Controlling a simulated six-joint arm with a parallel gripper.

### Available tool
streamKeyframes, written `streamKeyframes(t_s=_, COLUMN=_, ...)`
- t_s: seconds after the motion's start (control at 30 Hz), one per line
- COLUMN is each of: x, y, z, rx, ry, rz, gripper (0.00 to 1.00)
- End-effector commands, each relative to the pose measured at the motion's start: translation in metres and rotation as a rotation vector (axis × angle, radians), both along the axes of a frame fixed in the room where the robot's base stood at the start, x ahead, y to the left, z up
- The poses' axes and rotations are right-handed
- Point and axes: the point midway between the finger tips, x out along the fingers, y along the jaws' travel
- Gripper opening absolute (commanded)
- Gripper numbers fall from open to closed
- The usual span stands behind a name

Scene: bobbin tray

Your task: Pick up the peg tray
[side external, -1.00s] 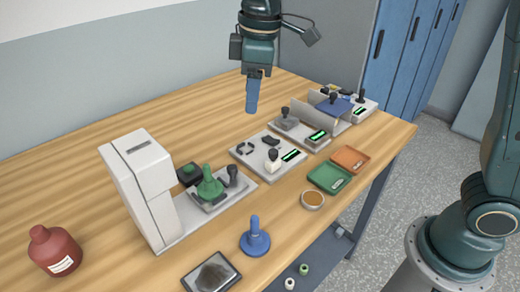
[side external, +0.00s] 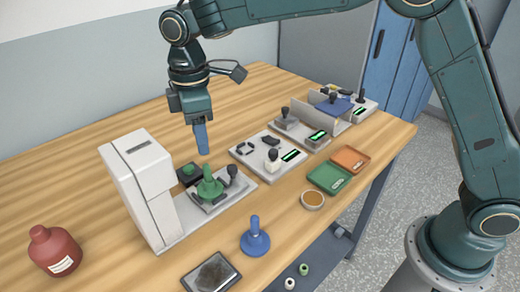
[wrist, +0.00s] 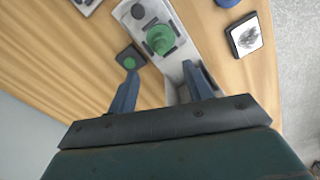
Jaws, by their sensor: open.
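A green peg tray (side external: 209,186), with a broad round base and an upright peg, stands on a grey station plate beside a white upright machine (side external: 145,185). In the wrist view the green peg tray (wrist: 160,39) lies just beyond the fingertips, roughly centred between them. A similar blue peg piece (side external: 255,238) stands on the bare table nearer the front; I cannot tell for certain which one the task names. My gripper (side external: 203,150) is above the green piece, pointing down, apart from it. In the wrist view my gripper (wrist: 160,70) is open with nothing between its fingers.
The white machine stands close to the left of the green piece. A dark box with a green disc (wrist: 129,60) sits beside it. A dark-topped pad (side external: 212,273), a red bottle (side external: 54,251) and a green tray (side external: 329,178) are around. The table's back left is clear.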

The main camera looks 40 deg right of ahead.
Motion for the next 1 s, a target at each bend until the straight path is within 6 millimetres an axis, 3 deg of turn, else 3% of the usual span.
streamKeyframes(t_s=0.5, x=-0.001, y=-0.001, z=-0.069, rx=-0.002, ry=0.003, rz=-0.001, gripper=0.51)
streamKeyframes(t_s=1.0, x=-0.001, y=-0.001, z=-0.085, rx=-0.001, ry=0.001, rz=-0.001, gripper=0.51)
